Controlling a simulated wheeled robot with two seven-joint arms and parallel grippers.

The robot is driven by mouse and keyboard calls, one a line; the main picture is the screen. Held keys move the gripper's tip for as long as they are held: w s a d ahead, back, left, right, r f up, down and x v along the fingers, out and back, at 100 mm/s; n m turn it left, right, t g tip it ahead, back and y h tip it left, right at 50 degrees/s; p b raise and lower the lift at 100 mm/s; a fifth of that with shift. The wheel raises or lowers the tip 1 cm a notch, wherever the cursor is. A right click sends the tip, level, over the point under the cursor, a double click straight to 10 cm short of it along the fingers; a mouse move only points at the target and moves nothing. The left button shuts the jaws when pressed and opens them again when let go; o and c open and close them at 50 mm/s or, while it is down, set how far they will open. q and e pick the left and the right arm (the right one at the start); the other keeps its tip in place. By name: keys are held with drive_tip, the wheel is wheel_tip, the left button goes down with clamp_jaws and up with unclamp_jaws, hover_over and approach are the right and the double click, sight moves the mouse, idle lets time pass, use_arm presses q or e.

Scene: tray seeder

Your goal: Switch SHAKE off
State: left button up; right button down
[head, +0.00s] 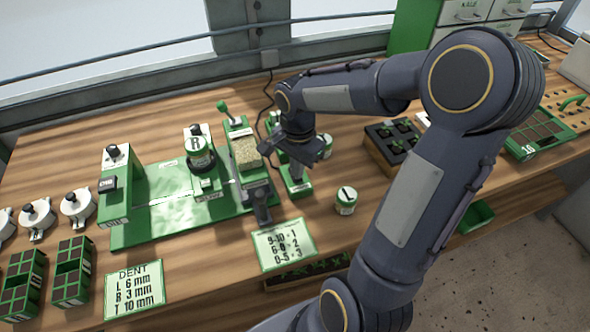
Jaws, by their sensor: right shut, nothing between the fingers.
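My right arm comes in from the lower right and crosses the bench. My right gripper (299,166) points down over a small green stand (297,188) right of the green machine (170,205); it is shut and empty. The gripper and wrist hide part of that stand, and I cannot tell whether they touch it. A green-knobbed lever (224,109) stands at the back. No label legibly reads SHAKE, so I cannot tell its switch or state. My left gripper is not in view.
A dark seedling tray (392,140) lies farther right. Cards reading DENT (134,289) and numbers (284,244) lie in front. Seed trays (72,273) and white lidded pots (77,207) are at left.

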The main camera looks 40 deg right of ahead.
wheel_tip(320, 180, up, 6)
drive_tip(key=p, duration=0.4)
idle(0.6)
drive_tip(key=s+a+r+n+t+y, duration=0.2)
drive_tip(key=s+a+n, duration=0.3)
drive_tip(key=s+n, duration=0.2)
drive_tip(key=s+a+r+n+t+y, duration=0.1)
drive_tip(key=s+a+r+n+t, duration=0.2)
drive_tip(key=s+a+n, duration=0.3)
drive_tip(key=shift+s+r+n+t+y, duration=0.2)
drive_tip(key=shift+s+n+t+y, duration=0.15)
drive_tip(key=shift+s+n, duration=0.2)
